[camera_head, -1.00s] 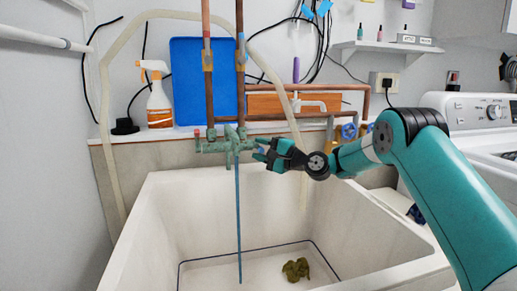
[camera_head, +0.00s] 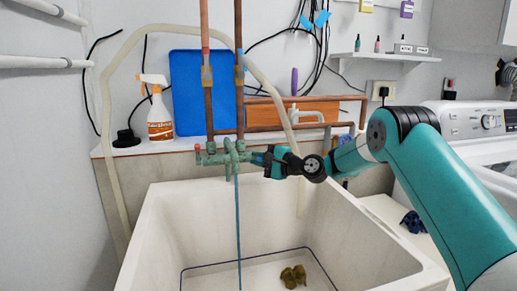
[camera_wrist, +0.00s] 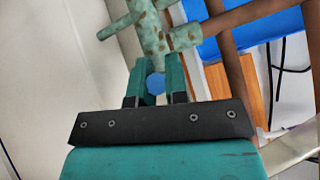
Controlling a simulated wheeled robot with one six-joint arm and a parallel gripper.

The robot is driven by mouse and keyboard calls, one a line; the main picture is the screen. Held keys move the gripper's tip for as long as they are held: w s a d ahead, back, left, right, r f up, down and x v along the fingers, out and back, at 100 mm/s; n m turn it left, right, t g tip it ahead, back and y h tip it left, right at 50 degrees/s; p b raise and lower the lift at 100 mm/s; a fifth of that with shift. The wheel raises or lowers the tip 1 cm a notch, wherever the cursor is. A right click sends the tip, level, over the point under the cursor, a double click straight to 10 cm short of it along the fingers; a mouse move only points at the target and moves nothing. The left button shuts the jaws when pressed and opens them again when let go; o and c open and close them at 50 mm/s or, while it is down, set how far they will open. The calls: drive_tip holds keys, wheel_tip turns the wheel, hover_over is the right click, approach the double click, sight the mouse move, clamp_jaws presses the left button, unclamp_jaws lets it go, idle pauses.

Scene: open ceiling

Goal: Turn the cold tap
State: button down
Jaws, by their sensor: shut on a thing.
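The tap fitting (camera_head: 228,157) is weathered green metal on copper pipes above the white sink. Its red knob (camera_head: 197,149) is at the left end. My gripper (camera_head: 259,159) reaches in from the right, at the right end of the fitting. In the wrist view my gripper (camera_wrist: 156,80) has a finger on each side of the blue knob and is shut on it.
The deep white sink (camera_head: 160,225) lies below, with a crumpled olive cloth (camera_head: 293,276) inside. A thin blue line (camera_head: 239,220) runs from the fitting into it. A spray bottle (camera_head: 158,110) and blue board (camera_head: 190,95) stand behind. A washing machine (camera_head: 480,120) is at right.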

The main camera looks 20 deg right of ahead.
drive_tip(key=r+m+g+p, duration=0.1)
drive_tip(key=p, duration=0.2)
drive_tip(key=r+m+g+h+p, duration=0.1)
drive_tip(key=p, duration=0.3)
drive_tip(key=shift+w+d+r, duration=0.1)
drive_tip(key=shift+w, duration=0.2)
drive_tip(key=m+g+h+p, duration=0.1)
drive_tip(key=p, duration=0.1)
drive_tip(key=shift+w+p, duration=0.2)
drive_tip(key=shift+p, duration=0.15)
drive_tip(key=shift+d, duration=0.1)
drive_tip(key=c, duration=1.2)
unclamp_jaws()
drive_tip(key=shift+o, duration=0.4)
